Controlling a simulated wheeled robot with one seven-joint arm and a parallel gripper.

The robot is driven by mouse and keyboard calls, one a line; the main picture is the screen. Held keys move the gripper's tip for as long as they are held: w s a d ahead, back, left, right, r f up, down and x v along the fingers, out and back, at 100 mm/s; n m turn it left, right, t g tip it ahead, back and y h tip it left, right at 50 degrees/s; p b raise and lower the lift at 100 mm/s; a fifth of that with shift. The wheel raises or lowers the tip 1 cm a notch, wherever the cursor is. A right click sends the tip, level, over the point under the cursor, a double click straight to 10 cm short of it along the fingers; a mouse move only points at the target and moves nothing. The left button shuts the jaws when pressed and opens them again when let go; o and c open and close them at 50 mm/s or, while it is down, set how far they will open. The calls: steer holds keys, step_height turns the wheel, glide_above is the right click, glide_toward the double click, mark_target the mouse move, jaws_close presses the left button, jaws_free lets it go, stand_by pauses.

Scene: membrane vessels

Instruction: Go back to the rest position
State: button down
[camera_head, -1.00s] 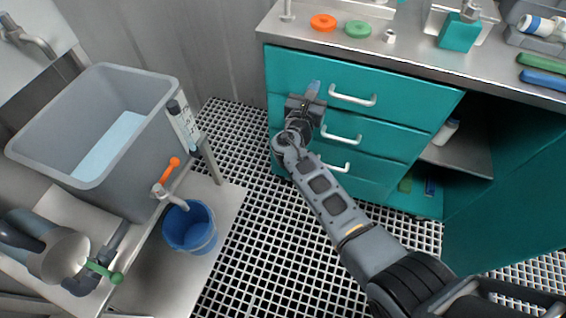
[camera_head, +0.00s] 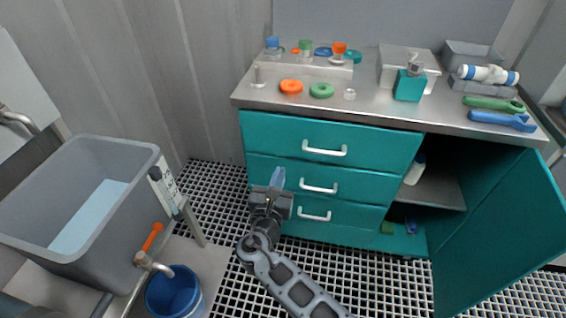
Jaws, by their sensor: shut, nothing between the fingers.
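My gripper (camera_head: 277,180) is in front of the left end of the teal drawer cabinet (camera_head: 238,133), at about the height of the middle drawer. Its fingers point up in the picture and look shut, with nothing held. I cannot tell whether the fingertips touch the drawer front. My arm reaches up from the bottom edge of the view, over the white grid floor (camera_head: 225,180). All three drawers look shut.
A grey basin (camera_head: 150,165) stands at left, with a blue bucket (camera_head: 172,292) below its orange-handled tap (camera_head: 152,238). The cabinet door (camera_head: 500,235) stands open at right. The metal worktop (camera_head: 385,112) bears rings, bottles, a teal dispenser (camera_head: 409,86) and wrenches. Grid floor is open around my arm.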

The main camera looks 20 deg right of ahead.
steer(key=s+d+f+m+g+y, duration=0.1)
steer(key=s+f+m+y, duration=0.1)
steer(key=s+f, duration=0.4)
steer(key=s+d+f+m+g+y, duration=0.1)
steer(key=s+f+m+y, duration=0.2)
steer(key=s, duration=0.5)
steer(key=s+f+m+g+y, duration=0.1)
steer(key=s+m+y, duration=0.35)
steer(key=s, duration=0.95)
steer(key=s+a+r+m+y+p, duration=0.1)
steer(key=s+a+r+m, duration=0.1)
steer(key=s+r+m, duration=0.85)
steer(key=s+r+m+t, duration=0.1)
steer(key=s+r+m, duration=0.3)
steer(key=r, duration=0.3)
steer(key=s+d+r+m+t, duration=0.1)
steer(key=s+r+m, duration=0.3)
steer(key=r, duration=0.4)
steer(key=shift+s+d+r+m+t, duration=0.2)
steer(key=shift+d+m+t, duration=0.15)
steer(key=shift+t, duration=0.35)
